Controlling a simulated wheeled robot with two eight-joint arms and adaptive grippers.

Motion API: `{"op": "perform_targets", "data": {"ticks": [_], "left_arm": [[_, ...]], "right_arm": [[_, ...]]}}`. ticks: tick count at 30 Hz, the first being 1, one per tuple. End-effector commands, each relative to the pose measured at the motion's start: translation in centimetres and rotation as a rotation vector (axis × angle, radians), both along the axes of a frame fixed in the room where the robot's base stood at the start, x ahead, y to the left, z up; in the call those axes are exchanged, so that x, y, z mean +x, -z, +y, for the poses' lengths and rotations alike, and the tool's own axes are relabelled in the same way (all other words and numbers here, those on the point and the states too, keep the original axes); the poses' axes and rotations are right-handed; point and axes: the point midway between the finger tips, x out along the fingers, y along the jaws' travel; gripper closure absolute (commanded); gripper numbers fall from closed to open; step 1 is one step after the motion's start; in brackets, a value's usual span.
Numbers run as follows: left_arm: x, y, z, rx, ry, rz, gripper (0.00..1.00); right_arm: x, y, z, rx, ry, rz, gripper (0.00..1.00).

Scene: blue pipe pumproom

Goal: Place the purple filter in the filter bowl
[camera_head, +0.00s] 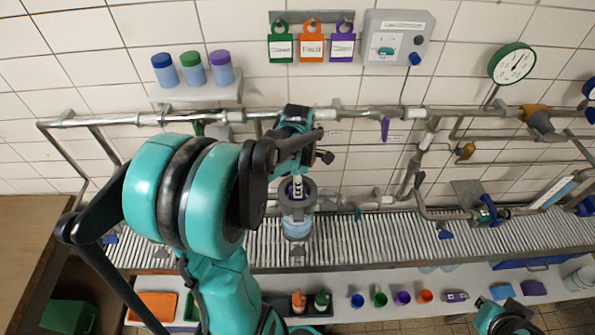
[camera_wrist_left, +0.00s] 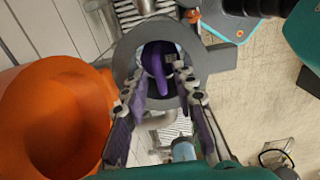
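The filter bowl is a clear bluish cup (camera_head: 297,226) under a grey ring (camera_head: 312,194) on the pipe line. In the left wrist view the grey ring (camera_wrist_left: 122,58) surrounds a purple piece with a raised fin (camera_wrist_left: 157,68), apparently the purple filter, within the ring's opening. My left gripper (camera_head: 297,184) reaches down over the bowl. In the wrist view its two purple-padded fingers (camera_wrist_left: 160,98) are spread on either side of the fin, with gaps showing. How deep the filter sits is hidden. My right gripper (camera_head: 507,322) shows only partly at the bottom right edge.
A horizontal pipe (camera_head: 360,113) runs behind the bowl. A slatted grey ledge (camera_head: 370,240) lies below it. A white bench (camera_head: 385,312) holds small coloured cups, bottles and an orange tray (camera_head: 155,305). A large orange round part (camera_wrist_left: 45,120) is close in the wrist view.

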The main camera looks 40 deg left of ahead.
Motion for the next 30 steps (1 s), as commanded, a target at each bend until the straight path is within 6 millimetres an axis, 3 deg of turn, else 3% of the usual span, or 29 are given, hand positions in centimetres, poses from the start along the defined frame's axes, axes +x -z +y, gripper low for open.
{"op": "perform_targets", "data": {"ticks": [12,20,23,30], "left_arm": [[0.0,-8.9,0.0,0.000,0.000,0.000,0.73],[-0.2,-10.9,-0.8,0.008,0.076,-0.018,0.73],[-0.6,-11.2,-2.8,0.038,0.294,-0.070,0.73],[-2.8,-11.1,-10.2,0.261,1.231,-0.254,0.73]], "right_arm": [[0.0,-1.0,0.0,0.000,0.000,0.000,1.00],[0.0,-1.1,0.0,0.000,0.000,0.000,1.00],[0.0,-1.1,0.0,0.000,0.000,0.000,1.00],[0.0,-1.1,0.0,0.000,0.000,0.000,1.00]]}}
